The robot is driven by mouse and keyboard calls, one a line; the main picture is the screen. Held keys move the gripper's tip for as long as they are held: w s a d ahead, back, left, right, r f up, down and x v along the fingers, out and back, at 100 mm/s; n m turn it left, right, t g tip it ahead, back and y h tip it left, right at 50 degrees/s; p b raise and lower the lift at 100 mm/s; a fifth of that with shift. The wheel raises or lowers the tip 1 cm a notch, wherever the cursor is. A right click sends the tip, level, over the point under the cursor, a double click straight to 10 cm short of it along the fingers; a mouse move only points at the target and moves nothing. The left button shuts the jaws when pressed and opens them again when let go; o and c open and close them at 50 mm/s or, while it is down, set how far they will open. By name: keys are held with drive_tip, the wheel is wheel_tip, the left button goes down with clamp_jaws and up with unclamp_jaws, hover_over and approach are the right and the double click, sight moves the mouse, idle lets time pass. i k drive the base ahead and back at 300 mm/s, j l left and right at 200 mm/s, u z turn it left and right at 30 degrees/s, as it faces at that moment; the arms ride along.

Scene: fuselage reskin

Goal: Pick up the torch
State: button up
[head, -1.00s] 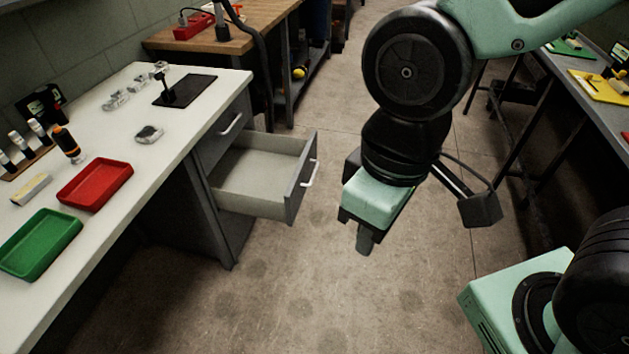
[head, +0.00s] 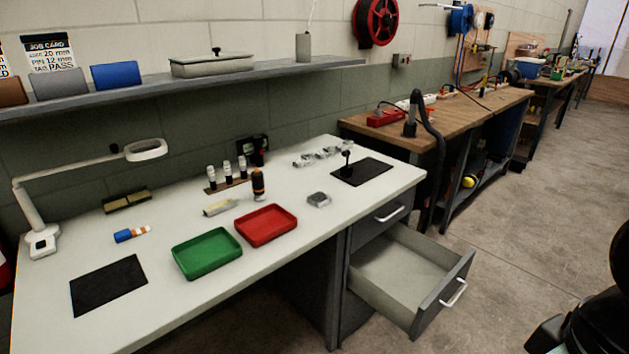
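A black cylinder with orange parts (head: 258,184), which looks like the torch, stands upright on the white workbench (head: 330,262). It is behind the red tray (head: 266,225) and beside several small white bottles with black caps. Nothing covers it from this view. Only dark parts of my own arm show at the lower right edge. My gripper's fingertips are not in view.
A green tray (head: 207,253) sits left of the red one, with a small grey part (head: 319,199) to the right. A lamp (head: 38,240) stands at the far left. An open drawer (head: 405,275) juts out at the bench's right end.

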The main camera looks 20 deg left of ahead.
sight(257, 140)
drive_tip(key=i+j+u, duration=0.1)
drive_tip(key=u, duration=0.65)
drive_tip(key=i+u, duration=0.2)
drive_tip(key=i, duration=0.2)
drive_tip(key=i+l+u, duration=0.2)
drive_tip(key=i, duration=0.2)
drive_tip(key=i+l+u, duration=0.25)
drive_tip(key=i, duration=0.15)
drive_tip(key=i+l, duration=0.15)
drive_tip(key=i, duration=0.15)
drive_tip(key=i+l, duration=0.15)
drive_tip(key=i, duration=0.2)
